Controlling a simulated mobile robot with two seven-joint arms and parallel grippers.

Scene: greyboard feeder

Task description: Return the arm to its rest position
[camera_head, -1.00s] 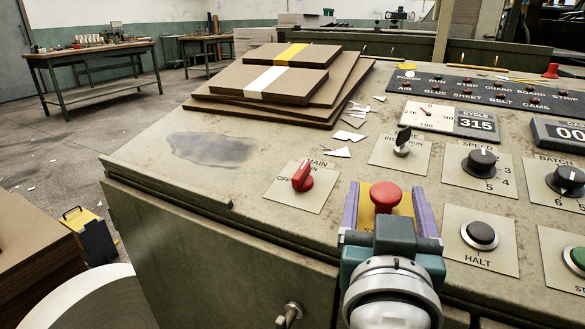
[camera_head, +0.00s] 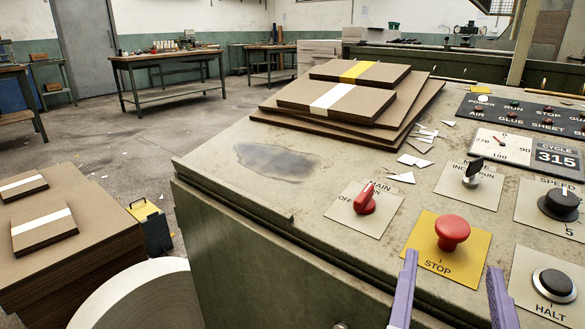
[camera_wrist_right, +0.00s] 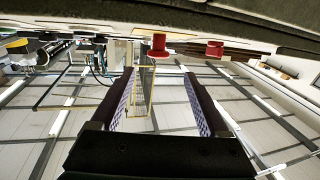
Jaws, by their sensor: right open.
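My right gripper (camera_head: 452,262) reaches in at the lower edge of the head view with its two purple fingers spread apart and nothing between them. The red STOP button (camera_head: 453,232) on its yellow plate stands just beyond the fingertips. In the right wrist view, the open fingers (camera_wrist_right: 160,74) show dark, and the red STOP button (camera_wrist_right: 158,46) appears past their tips, apart from them. My left gripper is not in view.
The console carries a red main switch (camera_head: 366,199), a black HALT button (camera_head: 554,284) and a stack of greyboards (camera_head: 340,96). Boards with white bands (camera_head: 44,232) lie on a pile at left. Open floor lies between the console and the benches (camera_head: 168,72).

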